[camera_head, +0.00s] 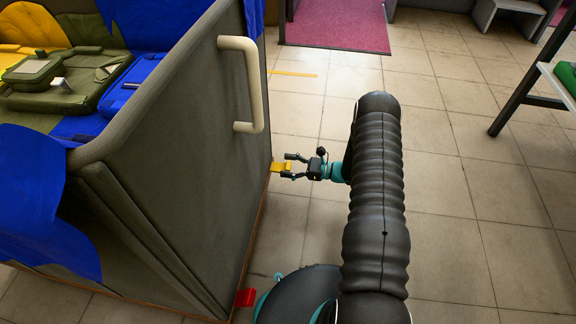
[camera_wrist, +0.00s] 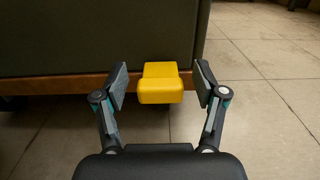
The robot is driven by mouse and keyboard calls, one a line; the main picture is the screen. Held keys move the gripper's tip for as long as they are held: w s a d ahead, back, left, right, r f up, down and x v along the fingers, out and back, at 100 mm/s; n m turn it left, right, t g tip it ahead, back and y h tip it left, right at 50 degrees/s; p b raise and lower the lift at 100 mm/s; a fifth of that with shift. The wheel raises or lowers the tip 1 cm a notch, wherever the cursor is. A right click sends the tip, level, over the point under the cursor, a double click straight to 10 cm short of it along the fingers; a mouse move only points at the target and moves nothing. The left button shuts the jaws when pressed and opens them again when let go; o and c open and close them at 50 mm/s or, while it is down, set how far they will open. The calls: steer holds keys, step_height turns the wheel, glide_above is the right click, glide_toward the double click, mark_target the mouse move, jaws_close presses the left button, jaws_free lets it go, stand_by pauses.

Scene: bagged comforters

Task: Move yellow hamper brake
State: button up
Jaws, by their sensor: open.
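The yellow hamper brake (camera_head: 281,167) is a small block sticking out low on the side of the large grey-green hamper (camera_head: 200,150). In the wrist view the yellow brake (camera_wrist: 160,84) shows close up, against the hamper's brown bottom rail (camera_wrist: 60,86). My gripper (camera_head: 287,167) reaches in from the right in the head view. Its two fingers are open, one on each side of the brake in the wrist view (camera_wrist: 161,86). Gaps show between the brake and both fingers, and nothing is held.
A red brake (camera_head: 245,297) sits at the hamper's near bottom corner. A cream handle (camera_head: 250,85) juts from the hamper's side above my gripper. Blue, green and yellow bagged items fill the hamper. Tiled floor to the right is clear up to a table (camera_head: 515,100).

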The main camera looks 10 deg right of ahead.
jaws_close()
steer(key=shift+r, duration=0.15)
steer(key=shift+a+r+g+h+p, duration=0.1)
steer(key=shift+r+g+h+p, duration=0.2)
steer(key=shift+r+h+p, duration=0.25)
steer(key=shift+w+a+r+g+h+p, duration=0.25)
steer(key=shift+r+g+h+p, duration=0.2)
steer(key=shift+h+p, duration=0.55)
steer(key=h, duration=0.1)
steer(key=a+r+h+p, duration=0.1)
steer(key=h, duration=0.1)
steer(key=shift+w+g, duration=0.15)
steer(key=shift+g, duration=0.2)
steer(key=shift+w+a+r+g+h+p, duration=0.15)
steer(key=shift+a+g+h+p, duration=0.25)
steer(key=shift+h, duration=0.25)
